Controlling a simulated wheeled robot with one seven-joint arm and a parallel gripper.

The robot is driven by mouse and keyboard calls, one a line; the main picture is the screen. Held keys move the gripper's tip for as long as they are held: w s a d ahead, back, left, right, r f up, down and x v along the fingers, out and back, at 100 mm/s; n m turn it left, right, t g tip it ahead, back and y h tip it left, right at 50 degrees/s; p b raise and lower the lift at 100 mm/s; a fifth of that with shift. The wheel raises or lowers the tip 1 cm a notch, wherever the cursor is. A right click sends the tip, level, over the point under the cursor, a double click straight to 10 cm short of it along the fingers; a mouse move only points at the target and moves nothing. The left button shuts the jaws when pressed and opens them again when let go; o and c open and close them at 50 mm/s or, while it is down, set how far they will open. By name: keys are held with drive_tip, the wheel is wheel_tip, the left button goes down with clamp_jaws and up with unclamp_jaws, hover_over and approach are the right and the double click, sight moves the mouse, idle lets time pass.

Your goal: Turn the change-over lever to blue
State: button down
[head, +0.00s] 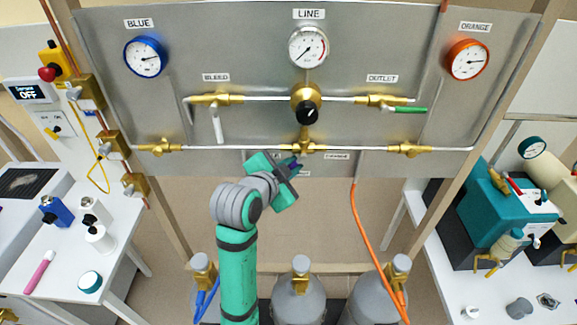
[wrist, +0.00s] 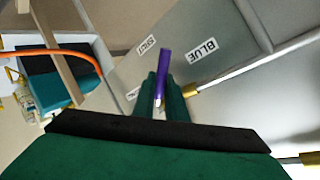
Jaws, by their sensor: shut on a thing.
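The change-over lever is a purple handle (wrist: 163,64) in the wrist view. My gripper (wrist: 161,92) is shut on it, with a green finger on each side and the purple end sticking out past the fingertips. In this view the handle stands between the SHUT label (wrist: 147,44) and the BLUE label (wrist: 202,49). In the head view my gripper (head: 291,168) is at the lower middle of the grey panel (head: 350,65), just under the brass centre valve (head: 304,146). It hides most of the lever and some labels there. The lever's pivot is hard to see.
The black line knob (head: 307,112) is above my gripper. A white bleed handle (head: 218,127) hangs to its upper left. An orange hose (head: 367,245) drops on the right, and gas cylinders (head: 300,300) stand below.

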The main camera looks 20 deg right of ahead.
drive_tip(key=shift+d+r, duration=0.15)
drive_tip(key=c, duration=1.8)
unclamp_jaws()
drive_tip(key=shift+w, duration=0.1)
drive_tip(key=shift+a, duration=0.2)
